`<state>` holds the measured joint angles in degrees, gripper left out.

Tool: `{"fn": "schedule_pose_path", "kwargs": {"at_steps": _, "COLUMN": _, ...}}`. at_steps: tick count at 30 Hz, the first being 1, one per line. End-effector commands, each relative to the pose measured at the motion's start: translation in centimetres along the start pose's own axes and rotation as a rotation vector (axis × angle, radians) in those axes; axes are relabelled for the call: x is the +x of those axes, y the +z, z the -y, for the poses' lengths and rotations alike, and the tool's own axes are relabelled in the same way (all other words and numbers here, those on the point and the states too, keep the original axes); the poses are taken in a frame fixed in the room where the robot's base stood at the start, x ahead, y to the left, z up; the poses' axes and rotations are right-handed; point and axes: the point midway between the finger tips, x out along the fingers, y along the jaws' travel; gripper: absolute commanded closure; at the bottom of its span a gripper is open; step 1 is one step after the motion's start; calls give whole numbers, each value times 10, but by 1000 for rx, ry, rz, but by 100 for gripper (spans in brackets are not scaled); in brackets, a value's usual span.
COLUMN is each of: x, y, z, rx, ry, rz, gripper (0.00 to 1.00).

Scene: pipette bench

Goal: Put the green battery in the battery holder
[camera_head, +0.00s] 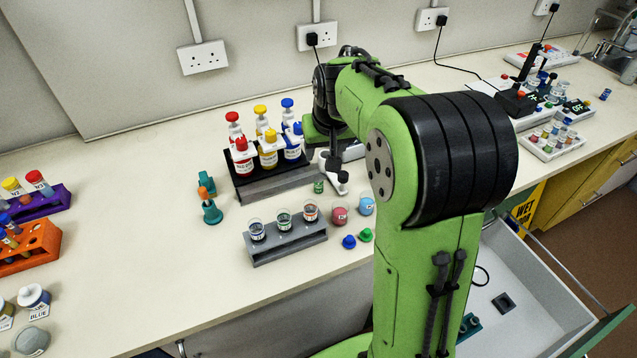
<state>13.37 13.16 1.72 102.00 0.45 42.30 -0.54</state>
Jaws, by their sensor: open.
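A small green cylinder, which looks like the green battery (319,186), stands upright on the bench behind the grey cup rack. My gripper (337,163) is small in this view, dark, and just behind and to the right of the green cylinder, apart from it. It is open with nothing visible between its fingers. A white and dark piece (341,184) lies beside the green cylinder, partly hidden by my arm; I cannot tell if it is the battery holder. No battery holder can be clearly made out.
A grey rack (288,247) with cups stands in front; a dark rack (272,185) holds red, yellow and blue bottles behind. An open drawer (540,312) is at right.

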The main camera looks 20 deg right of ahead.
Motion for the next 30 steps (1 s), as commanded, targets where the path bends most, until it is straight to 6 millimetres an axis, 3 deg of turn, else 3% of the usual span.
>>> {"fn": "schedule_pose_path", "kwargs": {"at_steps": 12, "x": 94, "y": 2, "z": 0, "rx": 0, "ry": 0, "rz": 4, "gripper": 43}}
{"fn": "schedule_pose_path", "kwargs": {"at_steps": 17, "x": 111, "y": 2, "z": 0, "rx": 0, "ry": -1, "rz": 3, "gripper": 43}}
{"fn": "schedule_pose_path", "kwargs": {"at_steps": 24, "x": 153, "y": 6, "z": -1, "rx": 0, "ry": -1, "rz": 3, "gripper": 43}}
{"fn": "schedule_pose_path", "kwargs": {"at_steps": 30, "x": 157, "y": 4, "z": -1, "rx": 0, "ry": 0, "rz": -1, "gripper": 43}}
